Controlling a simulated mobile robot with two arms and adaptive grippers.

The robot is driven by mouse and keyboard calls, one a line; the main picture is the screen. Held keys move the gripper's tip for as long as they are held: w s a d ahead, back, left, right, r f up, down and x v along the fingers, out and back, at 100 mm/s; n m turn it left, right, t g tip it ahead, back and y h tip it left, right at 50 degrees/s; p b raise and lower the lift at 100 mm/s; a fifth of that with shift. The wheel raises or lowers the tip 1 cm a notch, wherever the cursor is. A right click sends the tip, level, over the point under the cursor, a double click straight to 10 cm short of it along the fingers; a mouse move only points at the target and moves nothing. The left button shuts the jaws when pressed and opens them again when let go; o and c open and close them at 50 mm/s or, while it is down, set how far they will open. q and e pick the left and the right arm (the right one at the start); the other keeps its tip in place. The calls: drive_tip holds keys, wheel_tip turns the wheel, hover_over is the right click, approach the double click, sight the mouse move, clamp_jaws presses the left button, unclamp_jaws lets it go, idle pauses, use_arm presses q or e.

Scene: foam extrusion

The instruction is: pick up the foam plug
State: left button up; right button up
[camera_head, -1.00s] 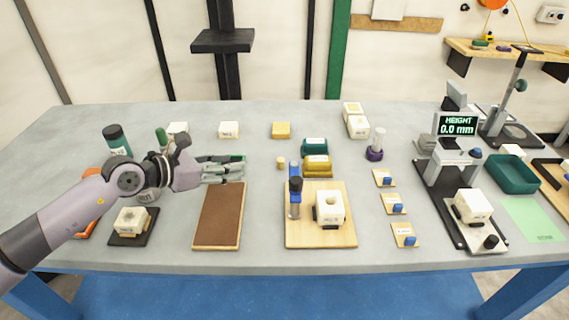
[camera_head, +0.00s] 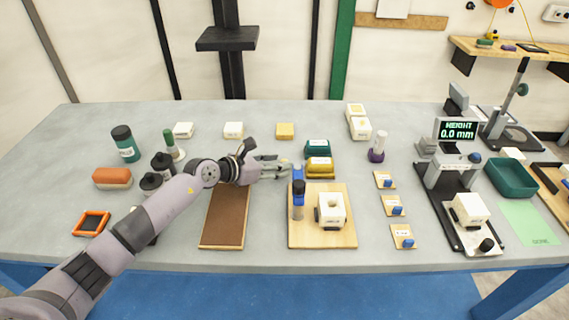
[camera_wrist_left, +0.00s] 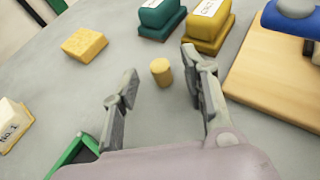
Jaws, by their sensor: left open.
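The foam plug (camera_wrist_left: 161,72) is a small tan-yellow cylinder standing upright on the grey table in the left wrist view. My left gripper (camera_head: 284,169) is open and low over the table, left of the wooden board. In the left wrist view, its two fingers (camera_wrist_left: 160,86) are spread, with the plug between and slightly beyond their tips, nearer the right finger. I see no clear contact. In the head view the fingers largely hide the plug. My right gripper is not in view.
A yellow block (camera_wrist_left: 205,45) and a teal block (camera_wrist_left: 160,18) stand just beyond the plug. The wooden board (camera_wrist_left: 275,75) with a blue-topped tool (camera_head: 298,195) lies to the right. A yellow foam block (camera_wrist_left: 84,44) sits at the left, with bare table between.

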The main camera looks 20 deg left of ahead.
use_arm(q)
drive_tip(key=shift+x, duration=0.9)
drive_tip(key=shift+r, duration=0.1)
drive_tip(key=shift+s, duration=0.1)
drive_tip(key=shift+c, duration=0.2)
drive_tip(key=c, duration=0.8)
